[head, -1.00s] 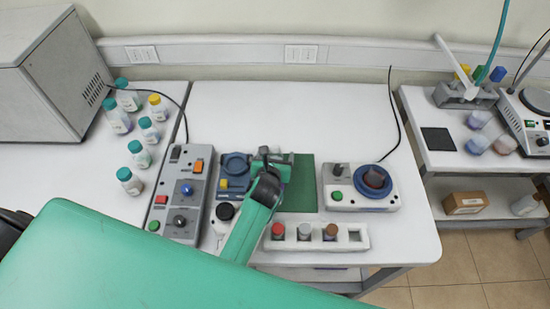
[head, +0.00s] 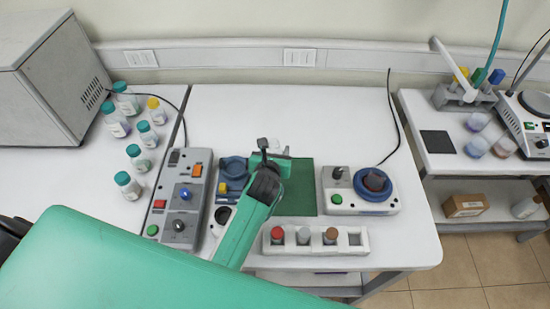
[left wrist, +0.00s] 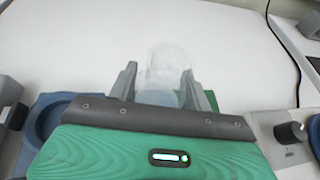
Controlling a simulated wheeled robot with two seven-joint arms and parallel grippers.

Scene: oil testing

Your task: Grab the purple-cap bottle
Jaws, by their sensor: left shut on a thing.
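My left gripper (head: 270,152) is above the middle of the table, over the back edge of the green mat (head: 300,190). In the left wrist view my left gripper (left wrist: 158,88) is shut on a clear, see-through bottle (left wrist: 170,70), with a finger on each side. Its far end looks rounded and pale, and its lower part is hidden by the gripper body. I cannot make out a purple cap on it or anywhere else in view. My right gripper is not in view.
A white rack (head: 272,246) holds red, grey and brown capped bottles; its right slot is empty. A control box (head: 181,200) stands left, a device with a blue ring (head: 373,195) right. Several teal-capped bottles (head: 126,184) and a yellow-capped one (head: 155,110) stand far left. The table's back is clear.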

